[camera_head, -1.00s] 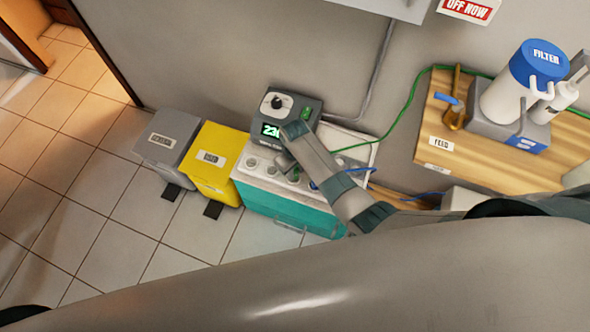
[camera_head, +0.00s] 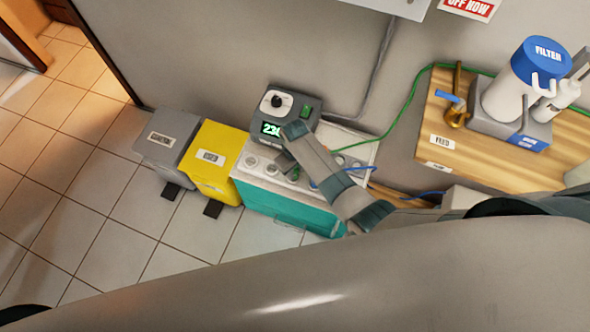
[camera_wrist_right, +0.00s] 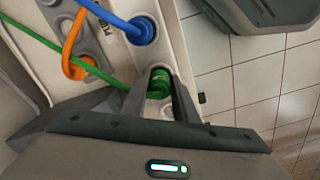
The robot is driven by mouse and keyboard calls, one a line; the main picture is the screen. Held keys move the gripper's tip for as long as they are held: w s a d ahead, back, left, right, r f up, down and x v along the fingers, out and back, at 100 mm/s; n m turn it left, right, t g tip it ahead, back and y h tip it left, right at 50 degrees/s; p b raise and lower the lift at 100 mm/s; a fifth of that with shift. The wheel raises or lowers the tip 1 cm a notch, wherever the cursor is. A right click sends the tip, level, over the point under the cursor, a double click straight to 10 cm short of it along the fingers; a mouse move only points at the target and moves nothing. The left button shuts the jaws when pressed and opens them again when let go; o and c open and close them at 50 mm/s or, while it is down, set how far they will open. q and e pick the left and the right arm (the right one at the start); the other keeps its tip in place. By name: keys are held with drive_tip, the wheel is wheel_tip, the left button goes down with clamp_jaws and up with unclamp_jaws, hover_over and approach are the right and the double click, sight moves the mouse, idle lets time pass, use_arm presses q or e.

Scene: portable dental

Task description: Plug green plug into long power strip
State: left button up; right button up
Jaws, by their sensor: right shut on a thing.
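The green plug (camera_wrist_right: 159,82) sits between the fingers of my right gripper (camera_wrist_right: 162,98), which is shut on it. The plug is upright over the white long power strip (camera_wrist_right: 170,42), beside the blue plug; the fingers hide whether it is fully seated. The green cable (camera_wrist_right: 60,50) runs off to the upper left. In the head view my right gripper (camera_head: 288,163) is above the strip's row of round sockets (camera_head: 252,162) along the front of the teal cabinet's top. My left gripper is not in view.
A blue plug (camera_wrist_right: 143,32) and an orange plug (camera_wrist_right: 76,68) are close by. A grey meter box (camera_head: 288,105) stands behind the strip on the teal cabinet (camera_head: 275,205). Yellow (camera_head: 212,160) and grey (camera_head: 168,138) bins stand to the left. The floor in front is clear.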

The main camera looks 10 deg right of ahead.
drive_tip(key=shift+f, duration=0.45)
drive_tip(key=o, duration=1.1)
drive_tip(key=shift+o, duration=0.2)
drive_tip(key=shift+r, duration=0.15)
wheel_tip(320, 180, up, 17)
drive_tip(key=shift+s, duration=0.1)
idle(0.4)
